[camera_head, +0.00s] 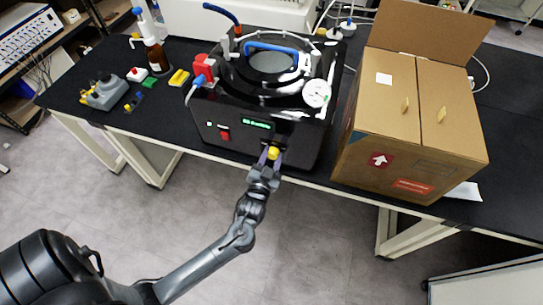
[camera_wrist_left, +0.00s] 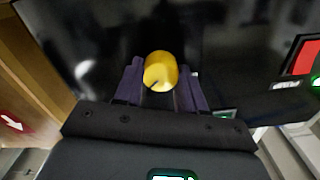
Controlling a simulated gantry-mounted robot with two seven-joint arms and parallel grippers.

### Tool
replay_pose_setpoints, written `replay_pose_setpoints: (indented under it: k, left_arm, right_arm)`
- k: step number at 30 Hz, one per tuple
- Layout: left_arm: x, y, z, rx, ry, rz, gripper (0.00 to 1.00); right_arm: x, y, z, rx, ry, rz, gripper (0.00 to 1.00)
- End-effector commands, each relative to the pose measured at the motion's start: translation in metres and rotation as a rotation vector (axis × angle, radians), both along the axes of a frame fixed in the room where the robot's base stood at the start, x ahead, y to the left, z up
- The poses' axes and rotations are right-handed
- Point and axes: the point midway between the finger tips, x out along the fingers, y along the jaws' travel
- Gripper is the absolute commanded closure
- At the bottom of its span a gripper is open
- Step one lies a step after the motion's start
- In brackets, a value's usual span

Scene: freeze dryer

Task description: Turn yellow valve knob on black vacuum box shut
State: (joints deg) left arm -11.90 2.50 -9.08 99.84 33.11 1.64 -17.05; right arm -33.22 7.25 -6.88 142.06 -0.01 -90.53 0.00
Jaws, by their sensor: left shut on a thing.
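The black vacuum box (camera_head: 219,112) stands on the black bench, with a round lid and a white gauge on top. Its yellow valve knob (camera_head: 273,153) is on the lower right of the front face. My left gripper (camera_head: 270,157) reaches up to the knob and is shut on it. In the left wrist view the yellow knob (camera_wrist_left: 160,71) sits between the two purple-grey fingertips of the gripper (camera_wrist_left: 160,88), with a dark mark on its near side. The right gripper shows in neither view.
A cardboard box (camera_head: 400,150) with an open flap stands close to the right of the vacuum box. The floor in front is clear.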

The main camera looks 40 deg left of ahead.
Motion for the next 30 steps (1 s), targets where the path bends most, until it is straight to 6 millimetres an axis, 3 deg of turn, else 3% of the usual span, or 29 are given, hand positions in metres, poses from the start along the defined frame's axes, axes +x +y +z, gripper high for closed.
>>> replay_pose_setpoints:
  k: [21, 30]
  left_arm:
    - [-0.001, 0.002, 0.001, -0.586, -0.257, 0.002, 0.91]
    - [-0.001, 0.002, 0.000, -0.758, -0.333, 0.002, 0.91]
  right_arm:
    - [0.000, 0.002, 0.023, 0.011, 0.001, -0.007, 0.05]
    - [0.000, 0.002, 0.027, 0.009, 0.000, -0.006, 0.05]
